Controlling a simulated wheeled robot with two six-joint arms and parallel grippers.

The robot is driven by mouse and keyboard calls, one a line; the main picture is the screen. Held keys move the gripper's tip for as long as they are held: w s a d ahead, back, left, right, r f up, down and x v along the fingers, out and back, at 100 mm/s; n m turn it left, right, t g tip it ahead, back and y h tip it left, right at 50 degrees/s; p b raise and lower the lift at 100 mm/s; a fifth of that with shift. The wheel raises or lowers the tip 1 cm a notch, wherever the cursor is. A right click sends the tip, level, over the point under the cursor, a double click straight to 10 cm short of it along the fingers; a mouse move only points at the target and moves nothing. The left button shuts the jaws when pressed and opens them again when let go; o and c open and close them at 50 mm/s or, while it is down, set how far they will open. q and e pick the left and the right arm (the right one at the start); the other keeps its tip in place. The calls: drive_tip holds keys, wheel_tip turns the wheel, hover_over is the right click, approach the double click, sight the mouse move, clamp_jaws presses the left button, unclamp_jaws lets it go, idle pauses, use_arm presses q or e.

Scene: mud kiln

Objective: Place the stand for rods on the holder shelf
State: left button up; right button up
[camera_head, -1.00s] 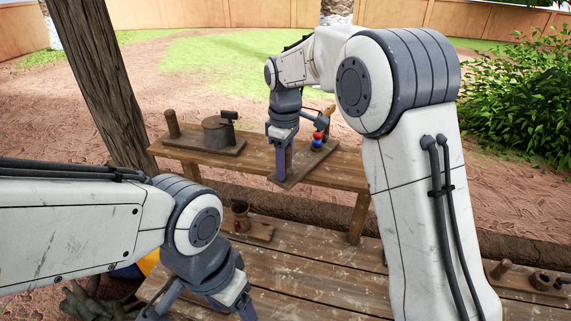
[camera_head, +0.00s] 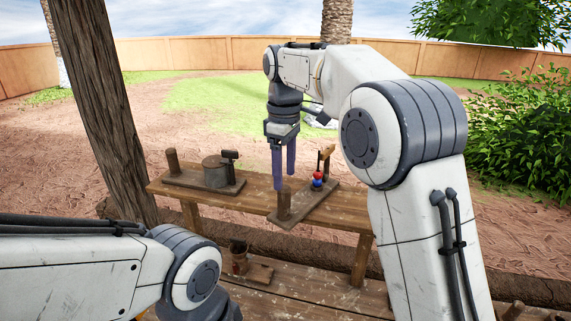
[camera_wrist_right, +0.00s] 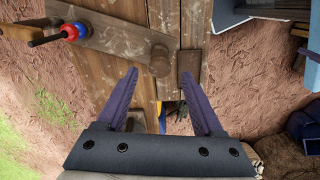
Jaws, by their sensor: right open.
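The stand for rods looks to be the wooden board with a short round post (camera_head: 284,203) and a red and a blue ball near its other end. It lies slantwise on the holder shelf (camera_head: 345,207), a raised plank on legs, with its near end over the front edge. My right gripper (camera_head: 284,182) is open and empty, pointing down just above the post. In the right wrist view the board (camera_wrist_right: 118,38) lies ahead of the open fingers (camera_wrist_right: 158,74), the post between and beyond the tips. My left gripper is out of view below the picture.
Another board with a post and a pot (camera_head: 215,172) stands on the shelf's left part. A lower wooden table (camera_head: 310,290) carries a small holder with a cup (camera_head: 239,255). A slanted trunk (camera_head: 95,110) rises at left. Bushes are at right.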

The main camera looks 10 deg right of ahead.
drive_tip(key=shift+r, duration=1.25)
drive_tip(key=s+a+f+m, duration=0.1)
drive_tip(key=s+a+f, duration=0.15)
drive_tip(key=s, duration=0.45)
drive_tip(key=s+a+f+m, duration=0.1)
drive_tip(key=s+f, duration=0.3)
drive_tip(key=s, duration=0.4)
drive_tip(key=s+a+f+m, duration=0.1)
drive_tip(key=s+a+f, duration=0.15)
drive_tip(key=s, duration=0.45)
drive_tip(key=s+d+f, duration=0.1)
drive_tip(key=s+f, duration=0.2)
drive_tip(key=s, duration=0.2)
drive_tip(key=s+d+f+m+y, duration=0.1)
drive_tip(key=s+d+f, duration=0.1)
drive_tip(key=s, duration=0.3)
drive_tip(key=shift+d+f, duration=0.25)
drive_tip(key=shift+f, duration=0.3)
wheel_tip(320, 180, down, 8)
drive_tip(key=b, duration=0.8)
drive_tip(key=shift+w, duration=0.1)
